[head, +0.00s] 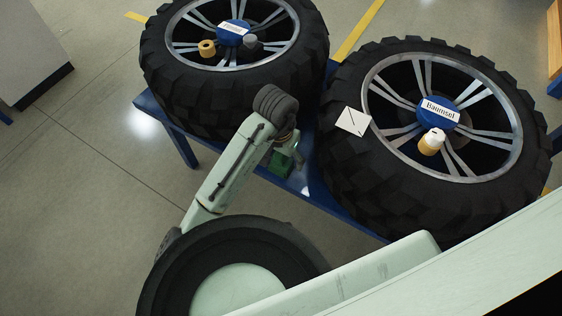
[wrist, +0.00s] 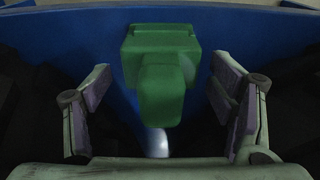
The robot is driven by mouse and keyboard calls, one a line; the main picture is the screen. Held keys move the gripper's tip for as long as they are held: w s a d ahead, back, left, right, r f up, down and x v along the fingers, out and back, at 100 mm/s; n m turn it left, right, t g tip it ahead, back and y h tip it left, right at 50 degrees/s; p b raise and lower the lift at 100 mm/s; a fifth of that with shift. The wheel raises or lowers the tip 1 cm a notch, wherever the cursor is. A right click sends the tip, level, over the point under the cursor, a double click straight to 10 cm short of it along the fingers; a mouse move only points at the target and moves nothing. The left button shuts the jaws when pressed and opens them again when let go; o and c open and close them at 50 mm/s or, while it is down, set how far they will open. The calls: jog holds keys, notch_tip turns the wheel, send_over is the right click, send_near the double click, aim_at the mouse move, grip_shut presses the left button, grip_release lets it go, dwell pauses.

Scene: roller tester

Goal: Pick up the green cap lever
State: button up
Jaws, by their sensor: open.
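The green cap lever (wrist: 161,88) is in the middle of the wrist view, a blocky cap with a narrower tab that points toward me. It stands against the blue surface. In the head view the green lever (head: 281,163) shows only in part, behind the end of my arm and between the two wheels. My gripper (wrist: 164,105) is open, with one finger on each side of the lever. A gap shows between the lever and both fingers, so it is not held. In the head view the fingers are mostly hidden by my arm.
A large wheel (head: 185,100) lies at upper left and another wheel (head: 350,160) at right, both close to my arm on a blue table (head: 310,187). Small yellowish items (head: 207,47) sit on the wheels. A white card (head: 353,121) lies on the right tyre. Floor at left is clear.

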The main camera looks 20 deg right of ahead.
jog(key=shift+f, duration=0.55)
grip_shut()
dwell(0.6)
